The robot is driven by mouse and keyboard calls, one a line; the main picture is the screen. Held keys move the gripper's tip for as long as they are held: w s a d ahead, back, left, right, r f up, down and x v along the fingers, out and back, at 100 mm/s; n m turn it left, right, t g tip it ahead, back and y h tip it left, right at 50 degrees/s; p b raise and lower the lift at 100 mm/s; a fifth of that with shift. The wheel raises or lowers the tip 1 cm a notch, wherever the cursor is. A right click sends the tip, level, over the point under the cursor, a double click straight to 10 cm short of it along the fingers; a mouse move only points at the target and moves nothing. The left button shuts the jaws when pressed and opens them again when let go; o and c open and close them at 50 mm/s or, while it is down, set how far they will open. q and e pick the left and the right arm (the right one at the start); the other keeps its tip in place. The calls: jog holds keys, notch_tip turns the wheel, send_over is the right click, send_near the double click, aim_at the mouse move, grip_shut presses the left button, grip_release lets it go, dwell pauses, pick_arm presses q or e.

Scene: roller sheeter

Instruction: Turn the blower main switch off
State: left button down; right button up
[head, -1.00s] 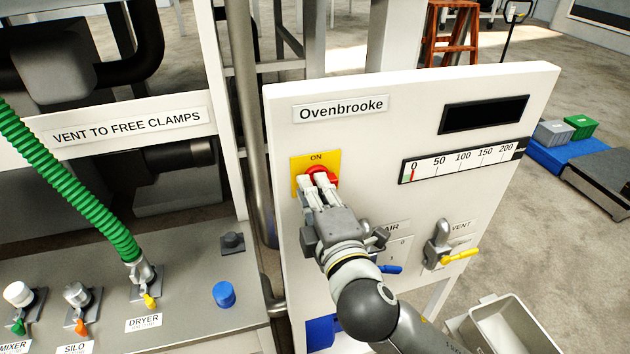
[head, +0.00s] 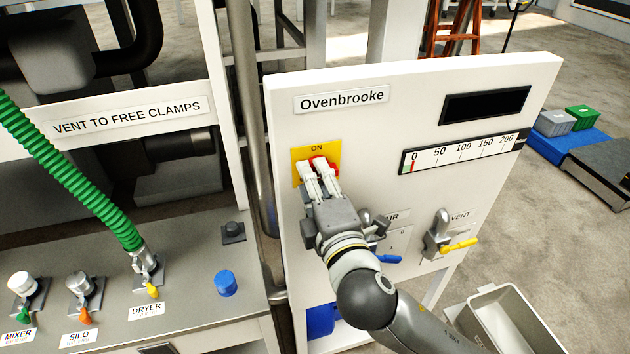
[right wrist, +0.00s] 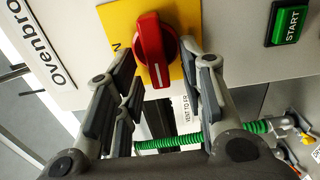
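The blower main switch is a red rotary knob (head: 333,172) on a yellow plate (head: 299,155) marked ON, at the left of the white Ovenbrooke panel. In the right wrist view the knob (right wrist: 150,45) has a ridge running up and down the picture, with a white mark on it; the lettering lies left of it. My right gripper (head: 313,164) is at the knob and hides part of it in the head view. In the wrist view its fingers (right wrist: 167,62) are apart, one on each side of the ridge; I cannot tell whether they touch it. My left gripper is not in view.
Lower on the panel are a blue-handled AIR valve (head: 390,259) and a yellow-handled VENT valve (head: 460,244). A green START button (right wrist: 288,24) shows in the wrist view. A green hose (head: 70,170) rises from the bench at the left. A pale bin (head: 500,310) stands below right.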

jog(key=v, duration=0.7)
jog(key=shift+s, duration=0.25)
dwell(0.6)
